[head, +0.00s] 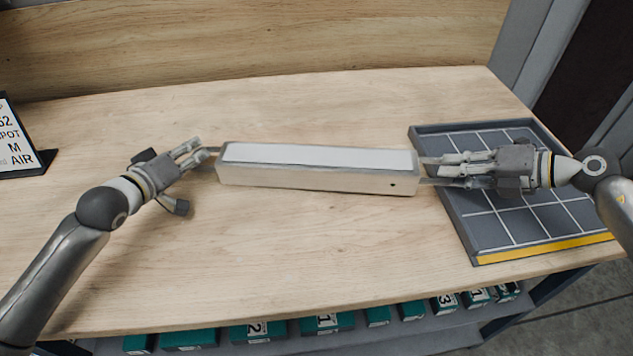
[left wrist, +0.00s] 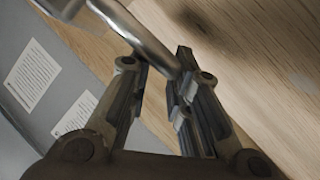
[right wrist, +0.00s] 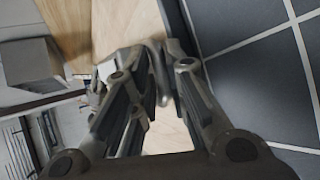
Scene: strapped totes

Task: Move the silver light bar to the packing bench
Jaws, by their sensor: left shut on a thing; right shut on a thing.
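The silver light bar (head: 318,178), a long box with a pale top panel, lies level across the middle of the wooden bench (head: 290,255) in the head view. I cannot tell whether it touches the bench top. My left gripper (head: 208,153) is at its left end, shut on a metal handle (left wrist: 145,38) that shows in the left wrist view. My right gripper (head: 430,170) is at its right end, shut on the handle there, which shows in part in the right wrist view (right wrist: 157,62). The fingers hide parts of both handles.
A dark gridded tray (head: 520,238) with a yellow front edge lies on the right of the bench, under my right gripper. A label sign (head: 18,150) stands at the far left. Several green boxes (head: 328,323) sit on a shelf below. Bench space before and behind the bar is clear.

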